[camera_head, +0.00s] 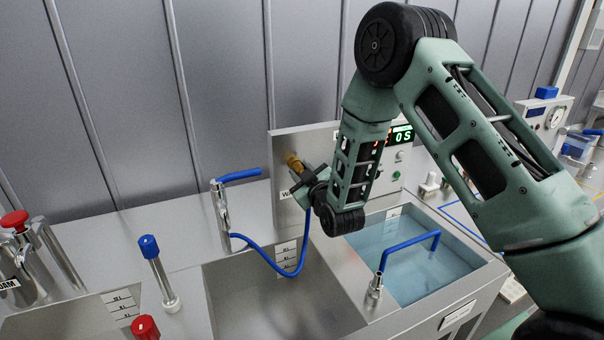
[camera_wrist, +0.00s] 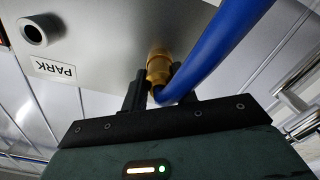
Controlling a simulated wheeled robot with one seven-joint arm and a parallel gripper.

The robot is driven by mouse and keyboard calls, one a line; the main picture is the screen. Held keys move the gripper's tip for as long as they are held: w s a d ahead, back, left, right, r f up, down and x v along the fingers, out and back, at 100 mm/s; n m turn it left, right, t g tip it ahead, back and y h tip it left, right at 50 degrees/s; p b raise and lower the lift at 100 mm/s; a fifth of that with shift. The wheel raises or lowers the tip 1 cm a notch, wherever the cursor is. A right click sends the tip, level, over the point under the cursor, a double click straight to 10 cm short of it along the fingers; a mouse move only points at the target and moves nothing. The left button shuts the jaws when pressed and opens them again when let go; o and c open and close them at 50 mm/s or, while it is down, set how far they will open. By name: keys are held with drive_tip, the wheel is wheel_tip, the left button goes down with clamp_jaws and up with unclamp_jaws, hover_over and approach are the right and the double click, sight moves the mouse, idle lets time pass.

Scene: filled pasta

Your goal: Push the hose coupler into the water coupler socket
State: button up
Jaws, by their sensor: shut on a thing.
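The hose coupler (camera_wrist: 157,92) is a small brass end on the blue hose (camera_wrist: 222,48), between the fingertips of my gripper (camera_wrist: 160,88) in the wrist view. My gripper is shut on it. A brass fitting, the water coupler socket (camera_wrist: 158,62), stands out from the grey panel directly in front of the coupler. The two look lined up and very close; I cannot tell whether they touch or how deep the coupler sits. In the head view, the brass socket (camera_head: 293,162) shows just beyond my gripper (camera_head: 300,181); the coupler is hidden there by the fingers.
The panel (camera_wrist: 95,42) has a round park socket (camera_wrist: 42,29) over a PARK label. In the head view, the hose (camera_head: 285,271) loops down over an empty basin (camera_head: 270,310). A water-filled basin (camera_head: 400,262) with a blue-handled rod is at right.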

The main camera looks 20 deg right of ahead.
drive_tip(key=shift+w+r, duration=0.1)
idle(0.3)
drive_tip(key=o, duration=1.3)
drive_tip(key=s+b, duration=0.2)
drive_tip(key=s, duration=0.5)
drive_tip(key=shift+d, duration=0.1)
idle(0.6)
drive_tip(key=shift+b, duration=0.3)
